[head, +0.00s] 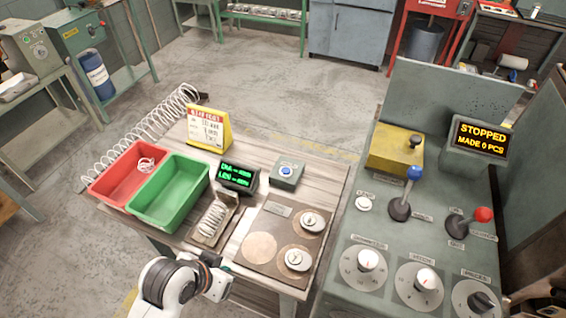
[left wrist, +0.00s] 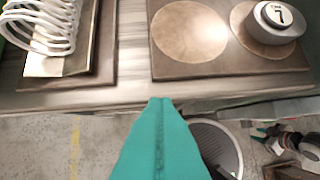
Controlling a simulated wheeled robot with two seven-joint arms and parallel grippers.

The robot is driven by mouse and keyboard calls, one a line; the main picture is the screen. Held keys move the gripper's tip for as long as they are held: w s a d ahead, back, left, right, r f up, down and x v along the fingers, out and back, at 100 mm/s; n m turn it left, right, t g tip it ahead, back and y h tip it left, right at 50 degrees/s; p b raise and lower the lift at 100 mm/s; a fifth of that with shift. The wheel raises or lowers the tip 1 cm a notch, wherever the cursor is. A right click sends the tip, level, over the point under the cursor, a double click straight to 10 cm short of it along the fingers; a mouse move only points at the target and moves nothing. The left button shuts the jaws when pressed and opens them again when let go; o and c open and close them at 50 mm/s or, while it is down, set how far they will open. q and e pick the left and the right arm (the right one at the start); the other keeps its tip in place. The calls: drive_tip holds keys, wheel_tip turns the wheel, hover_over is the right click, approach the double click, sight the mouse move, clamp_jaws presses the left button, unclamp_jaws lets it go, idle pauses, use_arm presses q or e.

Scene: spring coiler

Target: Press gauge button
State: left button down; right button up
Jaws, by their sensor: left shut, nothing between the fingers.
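The gauge button is a blue round button (head: 286,171) on a small grey-green box near the back right of the wooden bench. Next to it, on its left, stands a black gauge display (head: 238,177) with green digits. My left gripper (left wrist: 160,102) is shut and empty, its teal fingers together at the bench's front edge. In the head view my left arm comes in at the bottom, short of the button and apart from it. The button is outside the left wrist view.
A spring lies on a holder (head: 199,238) in front of the display. A brown board (head: 260,223) carries round weights (head: 298,259). Green (head: 171,188) and red (head: 118,178) bins stand at left. A yellow sign (head: 208,130) stands behind. The control console (head: 345,240) is at right.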

use_arm(q)
drive_tip(key=w+d+r+m+h, duration=0.1)
drive_tip(key=w+d+m, duration=0.1)
drive_tip(key=w+d, duration=0.2)
drive_tip(key=w+d+r+m+h, duration=0.1)
drive_tip(key=w+d+r+m, duration=0.1)
drive_tip(key=w+d, duration=0.3)
drive_tip(key=w+d+r+m+h, duration=0.2)
drive_tip(key=w+d+m, duration=0.2)
drive_tip(key=w, duration=0.1)
drive_tip(key=shift+w+d+r+t, duration=0.2)
drive_tip(key=shift+w+r+t, duration=0.05)
drive_tip(key=shift+t, duration=0.05)
drive_tip(key=w+r+m, duration=0.5)
drive_tip(key=w+r, duration=0.2)
drive_tip(key=w, duration=0.6)
drive_tip(key=shift+w+a+t, duration=0.2)
drive_tip(key=shift+a+t, duration=0.1)
drive_tip(key=shift+t, duration=0.1)
